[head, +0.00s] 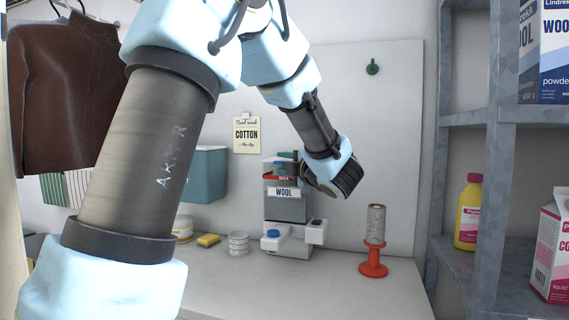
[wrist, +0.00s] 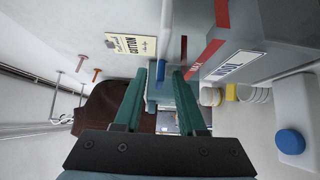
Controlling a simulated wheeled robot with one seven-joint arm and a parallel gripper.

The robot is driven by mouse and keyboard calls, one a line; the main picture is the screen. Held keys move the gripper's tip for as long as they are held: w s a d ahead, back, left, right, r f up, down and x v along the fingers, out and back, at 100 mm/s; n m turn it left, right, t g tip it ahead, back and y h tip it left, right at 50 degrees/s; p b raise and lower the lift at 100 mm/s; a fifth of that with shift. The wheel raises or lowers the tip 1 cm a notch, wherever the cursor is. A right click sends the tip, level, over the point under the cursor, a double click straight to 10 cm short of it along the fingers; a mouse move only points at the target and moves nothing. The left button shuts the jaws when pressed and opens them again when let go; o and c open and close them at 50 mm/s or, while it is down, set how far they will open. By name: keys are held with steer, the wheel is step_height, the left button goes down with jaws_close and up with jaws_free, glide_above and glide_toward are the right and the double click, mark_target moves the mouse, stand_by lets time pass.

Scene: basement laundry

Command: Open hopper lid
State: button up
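The hopper (head: 286,208) is a grey box labelled WOOL with a red MAX band, on the dispenser at the back of the counter. Its top, where the lid sits, is partly hidden by my gripper (head: 291,158) in the head view. My gripper comes in from the right at the height of the hopper top. In the wrist view the green fingers of my gripper (wrist: 166,70) are spread apart, with the labelled hopper (wrist: 262,50) just to their right. A small blue part shows near the fingertips; I cannot tell whether they touch it. The lid looks closed, but its edge is unclear.
A red stand with a grey spool (head: 375,226) is right of the dispenser. White stacked cups (head: 239,243) and a yellow sponge (head: 208,240) lie to its left. Grey shelving (head: 467,180) with bottles and cartons stands at the right. The front counter is clear.

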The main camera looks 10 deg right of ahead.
jaws_close()
stand_by(1.4)
